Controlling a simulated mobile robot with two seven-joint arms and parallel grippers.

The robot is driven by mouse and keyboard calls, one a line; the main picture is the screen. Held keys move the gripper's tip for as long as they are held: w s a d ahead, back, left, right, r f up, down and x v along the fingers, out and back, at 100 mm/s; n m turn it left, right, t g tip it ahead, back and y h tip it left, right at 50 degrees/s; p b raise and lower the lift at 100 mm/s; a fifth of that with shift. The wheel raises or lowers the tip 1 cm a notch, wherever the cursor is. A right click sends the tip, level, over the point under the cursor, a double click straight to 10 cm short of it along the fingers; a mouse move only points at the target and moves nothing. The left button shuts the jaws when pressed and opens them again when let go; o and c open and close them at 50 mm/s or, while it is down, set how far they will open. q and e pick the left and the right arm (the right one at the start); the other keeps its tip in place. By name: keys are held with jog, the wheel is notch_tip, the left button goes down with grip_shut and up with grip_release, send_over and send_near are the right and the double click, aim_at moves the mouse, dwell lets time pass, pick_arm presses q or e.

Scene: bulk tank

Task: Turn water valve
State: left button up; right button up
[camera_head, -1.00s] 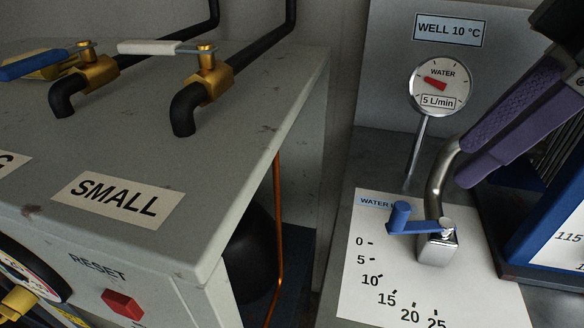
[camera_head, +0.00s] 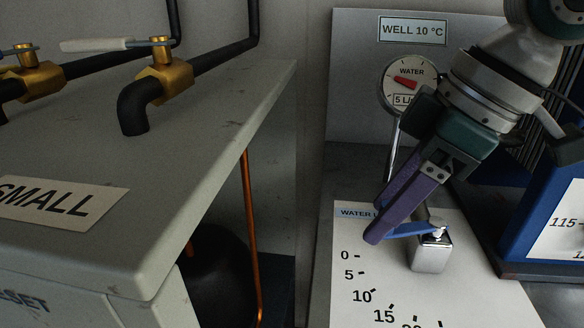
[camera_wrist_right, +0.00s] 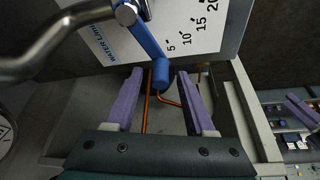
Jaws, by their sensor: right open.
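The water valve has a blue lever (camera_head: 412,230) on a silver block (camera_head: 432,254), above a white dial sheet with numbers. In the right wrist view the lever (camera_wrist_right: 148,40) ends in a round blue knob (camera_wrist_right: 160,73). My right gripper (camera_head: 376,224) is open, its purple fingers pointing down and left over the lever's free end, hiding the knob in the head view. In the wrist view the knob shows between the fingertips; contact cannot be told. A purple piece (camera_wrist_right: 301,111) at that view's right edge looks like a finger of my left gripper.
A round water gauge (camera_head: 404,80) with a red pointer stands behind, partly covered by my right gripper. A grey cabinet (camera_head: 200,130) with brass valves (camera_head: 165,78) fills the left. A blue-framed unit (camera_head: 535,220) stands close on the right. A curved metal pipe (camera_wrist_right: 45,45) passes near the right wrist.

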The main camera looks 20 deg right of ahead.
jog(key=shift+c, duration=0.3)
grip_shut()
dwell(1.1)
